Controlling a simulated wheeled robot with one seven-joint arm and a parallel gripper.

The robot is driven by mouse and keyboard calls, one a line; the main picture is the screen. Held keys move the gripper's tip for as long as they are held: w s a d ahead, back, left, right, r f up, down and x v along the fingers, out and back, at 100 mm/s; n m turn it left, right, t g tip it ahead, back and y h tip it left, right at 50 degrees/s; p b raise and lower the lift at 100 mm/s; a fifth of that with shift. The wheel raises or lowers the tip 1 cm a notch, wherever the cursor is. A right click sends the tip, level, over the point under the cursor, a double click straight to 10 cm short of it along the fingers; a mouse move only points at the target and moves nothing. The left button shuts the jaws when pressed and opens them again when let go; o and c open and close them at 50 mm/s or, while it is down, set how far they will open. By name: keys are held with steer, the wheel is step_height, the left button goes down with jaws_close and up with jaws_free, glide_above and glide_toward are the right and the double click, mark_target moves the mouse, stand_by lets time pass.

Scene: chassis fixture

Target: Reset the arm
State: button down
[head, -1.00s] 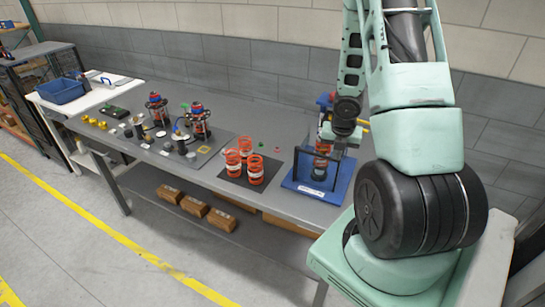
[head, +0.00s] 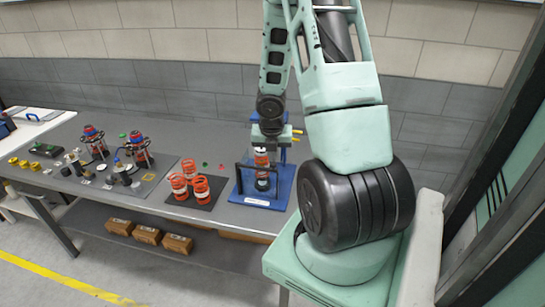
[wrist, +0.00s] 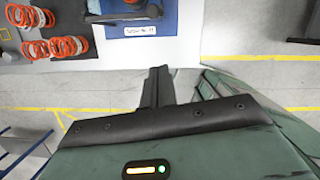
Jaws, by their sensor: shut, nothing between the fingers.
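My gripper (head: 268,138) is at the end of my arm, above the blue fixture (head: 282,196) on the bench. In the wrist view its dark fingers (wrist: 156,82) are together, with nothing between them. The fixture has a black frame, a white label and an upright post behind. A red-orange spring unit (head: 262,158) with a white band stands inside the fixture, just below my gripper. In the wrist view the blue base (wrist: 130,50) and its label lie at the top, apart from the fingers.
Several orange springs (head: 180,185) stand on a dark mat left of the fixture. Farther left on the grey bench (head: 215,212) are two red-and-black assemblies (head: 138,148) and small parts. Cardboard boxes (head: 147,235) lie on the lower shelf. A wall is behind.

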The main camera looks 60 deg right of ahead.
steer(key=shift+v, duration=0.95)
steer(key=w+a+f+m+b, duration=0.2)
steer(key=a+m+b, duration=0.3)
steer(key=a, duration=0.8)
steer(key=w+a+f+m+b, duration=0.1)
steer(key=w+a+m+b, duration=0.35)
steer(key=a, duration=0.75)
steer(key=s+a+f+m+g+y+b, duration=0.1)
steer(key=s+a+f+m+y+b, duration=0.2)
steer(key=s+a+m+b, duration=0.3)
steer(key=s+a+b, duration=0.5)
steer(key=s+a, duration=0.7)
steer(key=a, duration=0.2)
steer(key=shift+s+a+f, duration=0.2)
steer(key=shift+f, duration=0.1)
steer(key=shift+m, duration=0.25)
